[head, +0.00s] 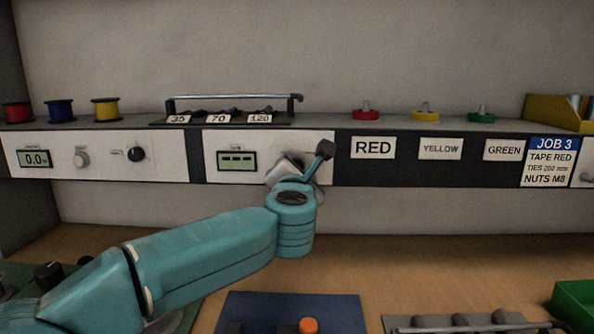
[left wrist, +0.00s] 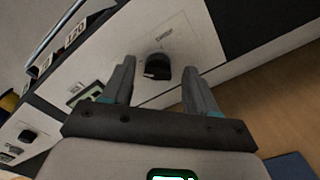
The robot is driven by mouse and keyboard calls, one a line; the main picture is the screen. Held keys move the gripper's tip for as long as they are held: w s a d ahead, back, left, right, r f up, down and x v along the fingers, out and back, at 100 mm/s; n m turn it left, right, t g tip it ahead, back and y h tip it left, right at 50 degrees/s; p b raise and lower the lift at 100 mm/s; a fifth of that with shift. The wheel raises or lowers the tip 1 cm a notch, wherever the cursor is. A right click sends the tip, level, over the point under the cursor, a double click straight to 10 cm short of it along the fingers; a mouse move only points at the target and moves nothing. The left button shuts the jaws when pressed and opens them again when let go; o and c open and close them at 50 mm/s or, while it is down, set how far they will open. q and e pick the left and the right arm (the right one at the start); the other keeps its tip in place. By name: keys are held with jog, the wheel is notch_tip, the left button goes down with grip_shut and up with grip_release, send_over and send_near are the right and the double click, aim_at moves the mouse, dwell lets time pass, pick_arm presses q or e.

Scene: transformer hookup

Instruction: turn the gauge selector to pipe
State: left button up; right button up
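A black selector knob (left wrist: 158,66) sits on a white panel in the left wrist view. The small label above it is too blurred to read. My left gripper (left wrist: 158,72) is open, with one finger on each side of the knob in that view; I cannot tell whether either touches it. In the head view my left gripper (head: 312,162) is at the right part of the middle white panel (head: 275,141), right of a display showing dashes (head: 236,160). The knob there is hidden behind my gripper and wrist. My right gripper is not in view.
Another panel at left has a 0.0 display (head: 34,158), a light knob (head: 81,157) and a black knob (head: 136,153). A rail (head: 235,97) stands on the shelf above the middle panel. A blue mat (head: 350,312) and a green bin (head: 573,300) are on the bench.

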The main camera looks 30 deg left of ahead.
pick_arm(q)
jog(key=v, duration=1.6)
jog(key=shift+s, duration=0.15)
